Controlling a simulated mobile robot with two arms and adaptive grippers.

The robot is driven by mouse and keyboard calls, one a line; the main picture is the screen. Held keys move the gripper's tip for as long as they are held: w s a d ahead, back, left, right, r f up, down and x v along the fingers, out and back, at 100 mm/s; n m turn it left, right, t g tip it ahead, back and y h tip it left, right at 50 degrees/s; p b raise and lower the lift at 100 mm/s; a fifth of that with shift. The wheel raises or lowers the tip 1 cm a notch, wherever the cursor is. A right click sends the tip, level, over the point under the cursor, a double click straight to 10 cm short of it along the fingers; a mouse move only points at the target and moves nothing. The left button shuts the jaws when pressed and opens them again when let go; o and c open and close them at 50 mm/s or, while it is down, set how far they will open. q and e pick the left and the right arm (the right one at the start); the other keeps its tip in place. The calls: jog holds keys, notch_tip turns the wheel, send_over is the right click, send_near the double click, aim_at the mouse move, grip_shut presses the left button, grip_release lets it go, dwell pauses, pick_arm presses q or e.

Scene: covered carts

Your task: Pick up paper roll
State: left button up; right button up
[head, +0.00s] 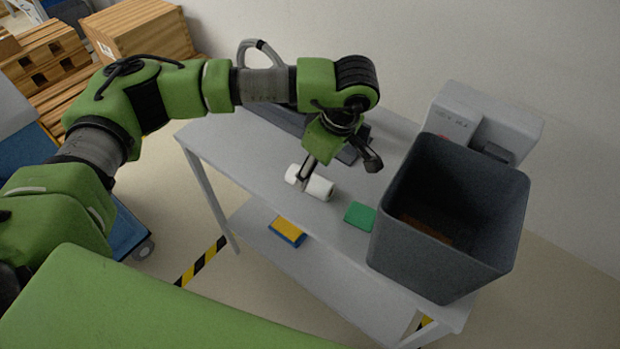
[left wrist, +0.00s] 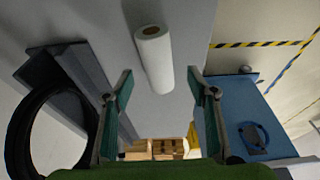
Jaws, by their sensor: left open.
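The white paper roll (head: 318,187) lies on its side on the grey table top (head: 250,159) in the head view. In the left wrist view the paper roll (left wrist: 155,62) lies between and beyond the two fingers, with its brown core end showing. My left gripper (head: 305,180) is over the roll, and one finger hides part of it in the head view. In the left wrist view the left gripper (left wrist: 160,85) is open, with a finger on each side of the roll's line. Whether a finger touches the roll cannot be told. My right gripper is not in view.
A dark grey bin (head: 400,225) stands on the table's right part, with a grey-white machine (head: 490,112) behind it. A green block (head: 360,215) lies between roll and bin. A yellow-blue item (head: 287,232) is on the lower shelf. Wooden crates (head: 140,32) stand at back left.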

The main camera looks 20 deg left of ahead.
aim_at(313, 178)
pick_arm(q)
jog(key=shift+w+f, duration=0.1)
jog(key=shift+f, duration=0.15)
jog(key=p+x, duration=0.2)
jog(key=x, duration=0.2)
jog(key=shift+d+f, duration=0.15)
jog(key=shift+w+f, duration=0.1)
jog(key=shift+f, duration=0.2)
jog(key=shift+c, duration=0.8)
jog(key=c, duration=1.2)
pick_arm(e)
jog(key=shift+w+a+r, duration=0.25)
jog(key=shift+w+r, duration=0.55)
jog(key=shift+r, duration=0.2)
